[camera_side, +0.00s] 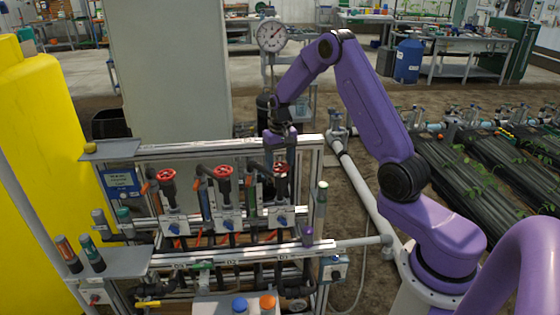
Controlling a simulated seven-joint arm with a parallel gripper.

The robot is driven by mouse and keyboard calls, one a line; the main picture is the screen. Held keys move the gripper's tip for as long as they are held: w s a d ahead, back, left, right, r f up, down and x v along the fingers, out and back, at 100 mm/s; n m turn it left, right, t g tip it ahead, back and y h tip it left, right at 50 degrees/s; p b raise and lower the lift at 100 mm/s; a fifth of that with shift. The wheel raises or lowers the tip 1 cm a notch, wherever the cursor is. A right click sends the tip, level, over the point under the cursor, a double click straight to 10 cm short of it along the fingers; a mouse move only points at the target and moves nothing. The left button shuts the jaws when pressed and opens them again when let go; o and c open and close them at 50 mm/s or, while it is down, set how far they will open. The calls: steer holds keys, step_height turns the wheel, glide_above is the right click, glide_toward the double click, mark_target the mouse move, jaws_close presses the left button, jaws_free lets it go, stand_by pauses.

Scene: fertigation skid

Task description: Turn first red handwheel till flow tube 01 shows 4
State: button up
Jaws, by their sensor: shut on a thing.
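Three red handwheels stand in a row on the skid: a left one (167,176), a middle one (223,171) and a right one (281,167).
A pale top rail (180,146) runs just behind the wheels. A yellow tank (40,170) stands at left and a round dial gauge (271,36) behind. A white pipe (358,188) and planted beds (480,165) lie at right.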

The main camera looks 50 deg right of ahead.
mark_target(280, 166)
steer(key=shift+n, duration=1.3)
steer(key=o, duration=1.1)
steer(key=shift+c, duration=0.2)
step_height(280, 166, up, 18)
steer(key=shift+f, duration=0.25)
